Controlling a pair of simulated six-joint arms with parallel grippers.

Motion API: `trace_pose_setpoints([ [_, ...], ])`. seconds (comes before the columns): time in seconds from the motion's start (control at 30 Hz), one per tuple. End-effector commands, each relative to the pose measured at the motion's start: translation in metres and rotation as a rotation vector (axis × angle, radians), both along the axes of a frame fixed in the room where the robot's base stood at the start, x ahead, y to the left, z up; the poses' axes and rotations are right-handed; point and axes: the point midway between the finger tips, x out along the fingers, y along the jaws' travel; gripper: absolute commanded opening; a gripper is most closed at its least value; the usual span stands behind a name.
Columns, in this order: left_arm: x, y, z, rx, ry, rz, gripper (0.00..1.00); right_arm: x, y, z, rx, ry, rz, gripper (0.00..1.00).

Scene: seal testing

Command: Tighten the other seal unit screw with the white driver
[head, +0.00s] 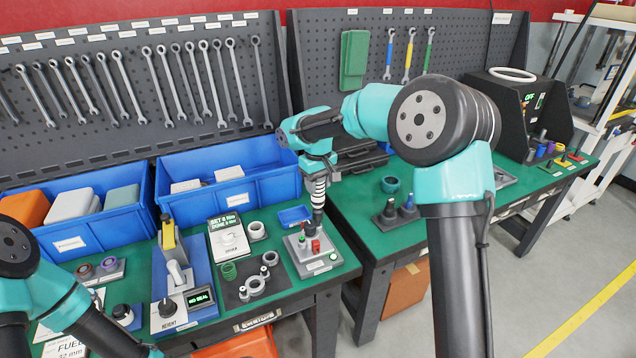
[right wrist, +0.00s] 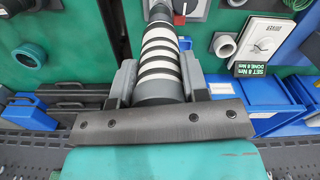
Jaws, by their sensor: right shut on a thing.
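My right gripper (head: 318,160) is shut on the white driver (head: 318,190), which has a white-and-black striped handle. The driver points down, nearly upright, over a small grey unit (head: 325,264) with a red part and a green-topped part. Its tip is near the back of that unit; I cannot tell whether it touches a screw.
A blue station (head: 205,310) with a NO SEAL display stands left of the grey unit. A dark mat (head: 240,299) with several rings lies between them. Blue bins (head: 247,160) stand behind. A gap separates this bench from the right-hand bench (head: 375,238).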

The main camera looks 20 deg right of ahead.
Motion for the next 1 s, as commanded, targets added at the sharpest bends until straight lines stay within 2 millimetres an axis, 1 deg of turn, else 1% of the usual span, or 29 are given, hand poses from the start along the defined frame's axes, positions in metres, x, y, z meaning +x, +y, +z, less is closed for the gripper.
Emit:
trace_pose_setpoints([
  [1.0, 0.0000, 0.0000, 0.0000, 0.000, 0.000, 0.000, 0.65, 0.0002, -0.0003, -0.0100, -0.001, 0.000, 0.000, 0.13],
])
